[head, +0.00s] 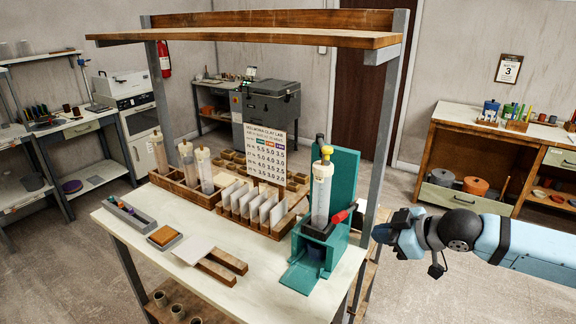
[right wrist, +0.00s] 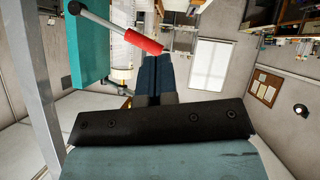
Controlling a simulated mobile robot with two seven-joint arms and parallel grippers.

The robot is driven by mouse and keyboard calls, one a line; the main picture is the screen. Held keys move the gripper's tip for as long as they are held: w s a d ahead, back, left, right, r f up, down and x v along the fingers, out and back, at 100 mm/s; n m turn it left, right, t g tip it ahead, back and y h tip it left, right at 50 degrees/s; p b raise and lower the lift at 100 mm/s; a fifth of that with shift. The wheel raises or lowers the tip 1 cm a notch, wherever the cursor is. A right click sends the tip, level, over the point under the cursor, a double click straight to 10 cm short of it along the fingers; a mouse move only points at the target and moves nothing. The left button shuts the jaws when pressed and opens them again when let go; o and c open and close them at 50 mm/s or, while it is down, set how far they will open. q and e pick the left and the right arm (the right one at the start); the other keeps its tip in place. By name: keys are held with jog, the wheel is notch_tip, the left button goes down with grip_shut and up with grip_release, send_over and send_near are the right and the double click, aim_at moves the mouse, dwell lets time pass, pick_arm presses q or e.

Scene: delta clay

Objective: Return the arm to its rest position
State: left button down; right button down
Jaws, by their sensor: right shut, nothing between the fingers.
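My right arm (head: 540,250) comes in from the right edge in the head view. Its gripper (head: 382,233) is just right of the bench and the green press, clear of both as far as I can tell. In the right wrist view the gripper's dark fingers (right wrist: 160,75) are together with nothing between them. The green press (head: 335,205) stands at the bench's right end and holds a clear cylinder with a yellow cap (head: 322,180). Its lever has a red handle (head: 341,216), which also shows close to the fingers in the right wrist view (right wrist: 141,45). My left gripper is not seen.
The bench (head: 130,235) has grey uprights and an overhead wooden shelf (head: 250,36). On it are a rack of white cards (head: 245,203), capped cylinders (head: 188,160) and a sign (head: 265,152). A wooden cabinet (head: 430,150) stands behind my right arm. Open floor (head: 420,295) lies below the arm.

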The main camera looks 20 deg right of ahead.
jog(key=s+a+f+m+h, duration=0.1)
jog(key=s+a+f+m, duration=0.1)
jog(key=s+a+f, duration=0.3)
jog(key=s+a+f+m+h+p, duration=0.1)
jog(key=s+a+f, duration=0.5)
jog(key=f, duration=0.8)
jog(key=s+a+f+m+t+p, duration=0.1)
jog(key=s+a+f+m, duration=0.2)
jog(key=s+f, duration=0.6)
jog(key=shift+a+f+m+h, duration=0.35)
jog(key=shift+a+f, duration=0.2)
jog(key=shift+a, duration=0.7)
